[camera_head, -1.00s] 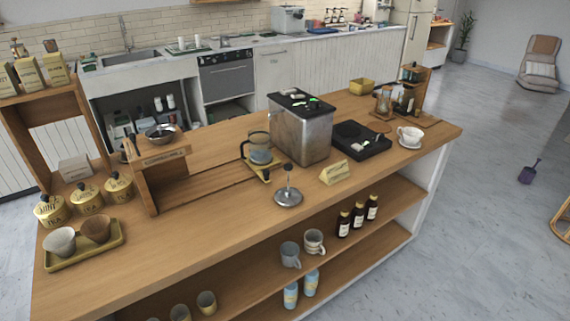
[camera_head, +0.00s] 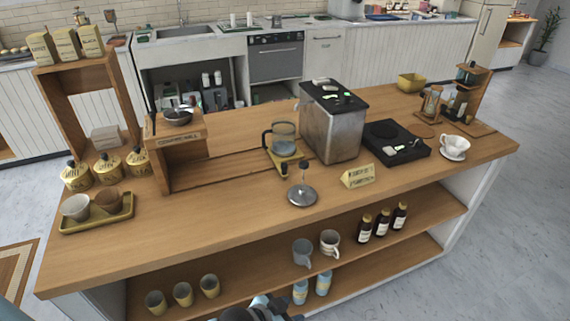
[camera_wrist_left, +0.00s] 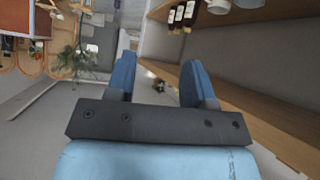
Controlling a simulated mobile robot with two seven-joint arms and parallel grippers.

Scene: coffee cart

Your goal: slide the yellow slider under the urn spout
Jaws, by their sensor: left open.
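The yellow slider (camera_head: 291,163) is a small plate with a dark knob at its front. It sits at the right end of a wooden track on the counter. A glass carafe (camera_head: 283,137) with a dark handle stands on it. The steel urn (camera_head: 335,134) with a black top stands just to the right of the slider; I cannot make out its spout. My left gripper (camera_wrist_left: 158,78) is open with nothing between its blue fingers, in the left wrist view. A dark and blue arm part shows at the bottom of the head view, below the counter's front edge, away from the slider.
A wooden stand (camera_head: 182,142) holding a metal bowl is at the track's left end. A round metal tamper-like piece (camera_head: 302,196) and a yellow sign (camera_head: 358,176) stand before the urn. A black scale (camera_head: 397,143) is right of it.

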